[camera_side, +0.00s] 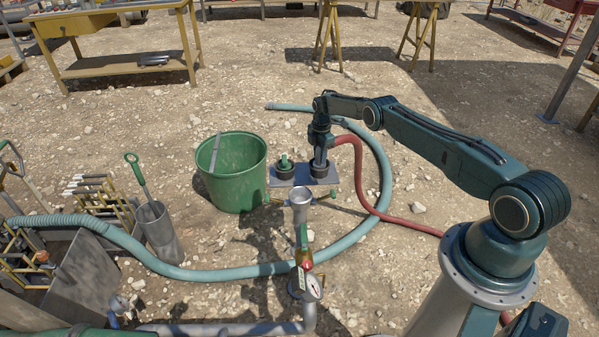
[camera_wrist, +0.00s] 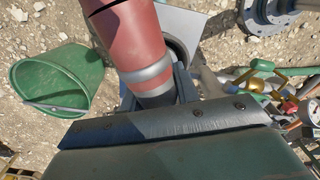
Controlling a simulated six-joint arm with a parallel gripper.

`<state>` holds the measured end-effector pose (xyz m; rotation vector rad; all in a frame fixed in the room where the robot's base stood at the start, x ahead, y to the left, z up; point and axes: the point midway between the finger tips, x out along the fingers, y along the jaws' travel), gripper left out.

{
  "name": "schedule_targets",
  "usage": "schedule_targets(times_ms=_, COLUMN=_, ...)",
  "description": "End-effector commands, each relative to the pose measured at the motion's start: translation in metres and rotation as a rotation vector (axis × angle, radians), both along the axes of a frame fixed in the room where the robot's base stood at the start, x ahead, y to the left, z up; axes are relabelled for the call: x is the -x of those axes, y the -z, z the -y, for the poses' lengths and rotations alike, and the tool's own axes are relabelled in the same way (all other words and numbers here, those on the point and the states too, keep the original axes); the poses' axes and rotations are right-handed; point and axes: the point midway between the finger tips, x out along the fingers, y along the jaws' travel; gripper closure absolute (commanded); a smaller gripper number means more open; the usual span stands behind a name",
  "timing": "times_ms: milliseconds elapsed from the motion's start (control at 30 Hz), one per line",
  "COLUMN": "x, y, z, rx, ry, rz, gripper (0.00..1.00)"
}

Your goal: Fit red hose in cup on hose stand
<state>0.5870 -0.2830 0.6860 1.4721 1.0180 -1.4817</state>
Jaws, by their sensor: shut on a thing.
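The red hose (camera_side: 372,206) runs from the ground at the right up to my gripper (camera_side: 320,146). In the wrist view the hose (camera_wrist: 134,38) has a grey collar and passes between the fingers of my gripper (camera_wrist: 155,98), which is shut on it. The hose stand (camera_side: 304,181) is a low grey plate with two dark cups. The right cup (camera_side: 320,170) is directly under my gripper; its pale rim (camera_wrist: 180,52) shows partly behind the hose. The left cup (camera_side: 284,173) holds a green-handled piece. Whether the hose end is inside the right cup or just above it, I cannot tell.
A green bucket (camera_side: 236,178) stands left of the hose stand. A thick teal hose (camera_side: 386,178) curves around the stand. Open gravel lies behind.

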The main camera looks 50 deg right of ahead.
Motion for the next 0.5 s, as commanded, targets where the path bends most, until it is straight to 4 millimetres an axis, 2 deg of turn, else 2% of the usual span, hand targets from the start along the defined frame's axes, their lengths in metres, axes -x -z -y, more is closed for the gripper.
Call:
schedule_targets(times_ms=200, x=-0.0006, y=0.0013, z=0.0003, rx=0.001, ry=0.0, rz=0.002, gripper=1.0)
schedule_targets(times_ms=233, x=-0.0007, y=0.0011, z=0.0004, rx=0.001, ry=0.0, rz=0.002, gripper=0.65)
schedule_targets(times_ms=300, x=-0.0006, y=0.0011, z=0.0003, rx=0.001, ry=0.0, rz=0.002, gripper=0.51)
schedule_targets(times_ms=333, x=-0.0005, y=0.0012, z=0.0003, rx=0.001, ry=0.0, rz=0.002, gripper=0.45)
schedule_targets(times_ms=367, x=-0.0005, y=0.0013, z=0.0003, rx=0.001, ry=0.0, rz=0.002, gripper=0.44)
schedule_targets(times_ms=500, x=-0.0003, y=0.0017, z=0.0001, rx=0.0, ry=0.0, rz=0.001, gripper=0.44)
